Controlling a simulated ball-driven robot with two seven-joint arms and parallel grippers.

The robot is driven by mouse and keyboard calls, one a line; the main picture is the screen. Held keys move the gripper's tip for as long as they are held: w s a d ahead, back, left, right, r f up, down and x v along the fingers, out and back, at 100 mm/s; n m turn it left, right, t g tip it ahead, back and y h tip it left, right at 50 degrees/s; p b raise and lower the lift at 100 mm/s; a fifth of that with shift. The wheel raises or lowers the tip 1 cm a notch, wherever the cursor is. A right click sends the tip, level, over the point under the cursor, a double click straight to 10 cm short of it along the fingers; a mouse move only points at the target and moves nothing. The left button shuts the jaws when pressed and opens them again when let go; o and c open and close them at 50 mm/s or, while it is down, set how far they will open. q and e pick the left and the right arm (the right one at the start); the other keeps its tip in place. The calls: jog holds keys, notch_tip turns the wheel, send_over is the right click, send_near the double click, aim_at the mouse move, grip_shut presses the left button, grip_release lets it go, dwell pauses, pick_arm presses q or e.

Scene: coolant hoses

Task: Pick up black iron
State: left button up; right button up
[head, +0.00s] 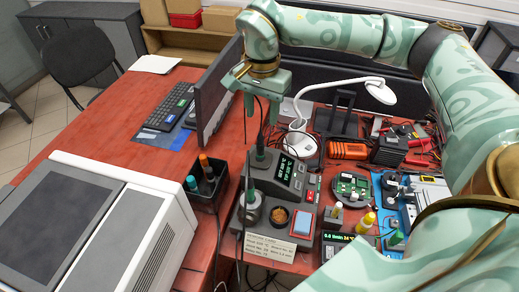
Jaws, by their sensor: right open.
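My right gripper (261,115) hangs from the pale green arm at the upper middle, fingers pointing down and apart, with nothing visibly held. Below it, a black iron (260,146) stands upright at the soldering station (284,176), which has a lit display. A gap shows between the fingertips and the iron. A thin dark cable runs up past the fingers, and I cannot tell how near it is to them. My left gripper is not in view.
A white lamp (299,140) stands right of the gripper, and a monitor (214,91) stands to its left. A black box with screwdrivers (207,188) sits left of the station. Circuit boards, bottles and cables crowd the right side.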

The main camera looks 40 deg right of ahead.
aim_at(260, 143)
notch_tip(260, 143, down, 7)
jog(key=shift+r+b, duration=0.2)
jog(key=shift+b, duration=0.5)
jog(key=f, duration=0.1)
jog(key=f+b, duration=0.1)
jog(key=f, duration=0.1)
jog(key=f+b, duration=0.1)
jog(key=f, duration=0.1)
jog(key=shift+a+f, duration=0.25)
jog(key=shift+s+r, duration=0.1)
grip_shut()
